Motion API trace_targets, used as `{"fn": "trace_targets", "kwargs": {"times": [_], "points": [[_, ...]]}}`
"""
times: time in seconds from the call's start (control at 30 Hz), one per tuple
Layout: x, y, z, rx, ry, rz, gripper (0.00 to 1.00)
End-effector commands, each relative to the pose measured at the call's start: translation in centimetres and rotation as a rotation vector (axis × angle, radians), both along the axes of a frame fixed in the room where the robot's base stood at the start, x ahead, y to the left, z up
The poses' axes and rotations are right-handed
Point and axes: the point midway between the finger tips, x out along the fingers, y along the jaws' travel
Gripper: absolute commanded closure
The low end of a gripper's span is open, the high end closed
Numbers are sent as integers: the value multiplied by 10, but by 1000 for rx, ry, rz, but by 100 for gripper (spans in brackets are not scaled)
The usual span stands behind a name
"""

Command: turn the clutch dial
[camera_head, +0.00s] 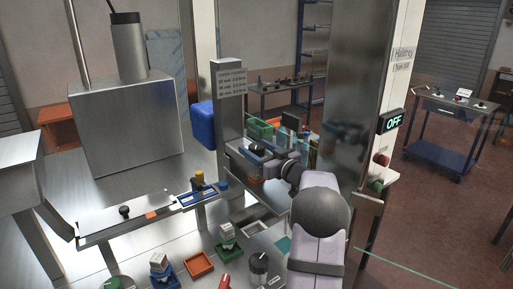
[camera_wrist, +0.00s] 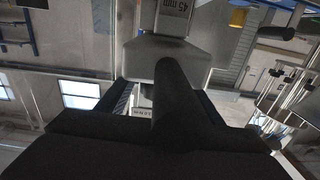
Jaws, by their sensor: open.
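A dark round knob (camera_head: 257,148), which appears to be the clutch dial, sits on a grey metal head beside the upright post (camera_head: 230,110). My gripper (camera_head: 262,165) is at this head, in front of the post; its fingers are small and partly hard to separate from the head there. In the wrist view a dark cylinder (camera_wrist: 175,100) stands out from a grey block (camera_wrist: 180,58), between the dark fingers of my gripper (camera_wrist: 170,105). The jaws are open; whether they touch the cylinder I cannot tell. Any dial markings are hidden.
A rail with blue and yellow fittings (camera_head: 198,190) runs left of the post. Orange (camera_head: 199,265) and green (camera_head: 228,250) trays stand on the bench below.

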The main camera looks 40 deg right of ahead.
Motion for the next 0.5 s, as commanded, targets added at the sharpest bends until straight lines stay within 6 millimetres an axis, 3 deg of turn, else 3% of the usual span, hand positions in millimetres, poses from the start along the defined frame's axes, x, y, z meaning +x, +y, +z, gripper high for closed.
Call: {"fn": "trace_targets", "kwargs": {"times": [0.13, 0.3, 0.33, 0.5], "points": [[0, 0, 0, 0, 0, 0, 40], [0, 0, 0, 0, 0, 0, 78], [0, 0, 0, 0, 0, 0, 81], [0, 0, 0, 0, -1, -3, 81]]}}
